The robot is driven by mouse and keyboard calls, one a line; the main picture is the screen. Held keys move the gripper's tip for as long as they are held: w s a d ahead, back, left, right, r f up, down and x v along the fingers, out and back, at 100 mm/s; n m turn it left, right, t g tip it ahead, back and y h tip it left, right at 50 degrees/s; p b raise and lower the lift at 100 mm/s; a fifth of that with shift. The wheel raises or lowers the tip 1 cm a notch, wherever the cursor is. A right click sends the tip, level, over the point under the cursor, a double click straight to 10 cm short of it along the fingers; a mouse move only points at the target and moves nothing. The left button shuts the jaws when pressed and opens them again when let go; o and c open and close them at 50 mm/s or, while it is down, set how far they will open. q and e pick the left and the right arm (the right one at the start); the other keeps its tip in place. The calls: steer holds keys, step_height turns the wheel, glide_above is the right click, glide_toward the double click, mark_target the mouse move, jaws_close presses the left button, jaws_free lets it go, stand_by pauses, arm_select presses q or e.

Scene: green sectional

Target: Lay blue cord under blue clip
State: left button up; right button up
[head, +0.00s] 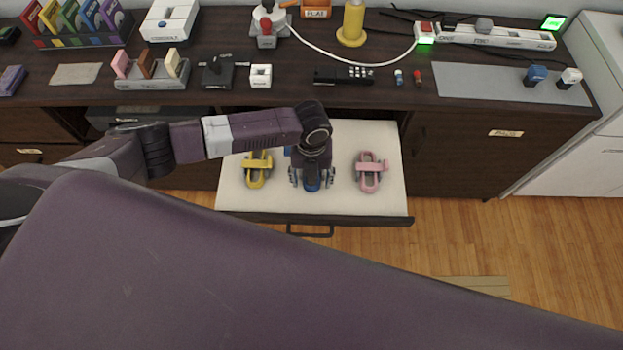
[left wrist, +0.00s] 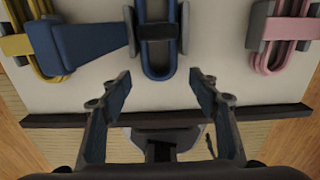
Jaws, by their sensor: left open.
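The blue cord (left wrist: 147,58) is a narrow loop in the middle of the open drawer, with a dark band across it. Its near end also shows in the head view (head: 312,186). A blue flap, apparently the blue clip (left wrist: 88,42), lies out to the left of the loop, its tip near the yellow cord (left wrist: 52,68). In the head view my arm mostly hides this flap. My left gripper (left wrist: 160,80) is open and empty, its fingers apart on either side of the blue cord's near end. It also shows over the drawer's middle in the head view (head: 312,180). My right gripper is not in view.
The drawer (head: 235,198) is pulled out below the dark counter (head: 450,95). A yellow clip (head: 257,162) crosses the yellow cord on the left. A pink cord (head: 370,184) lies under a pink clip (head: 371,166) on the right. The counter holds many small items.

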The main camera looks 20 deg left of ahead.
arm_select(q)
step_height(320, 180, up, 12)
steer(key=shift+f, duration=0.25)
steer(key=shift+s+f, duration=0.1)
stand_by(0.7)
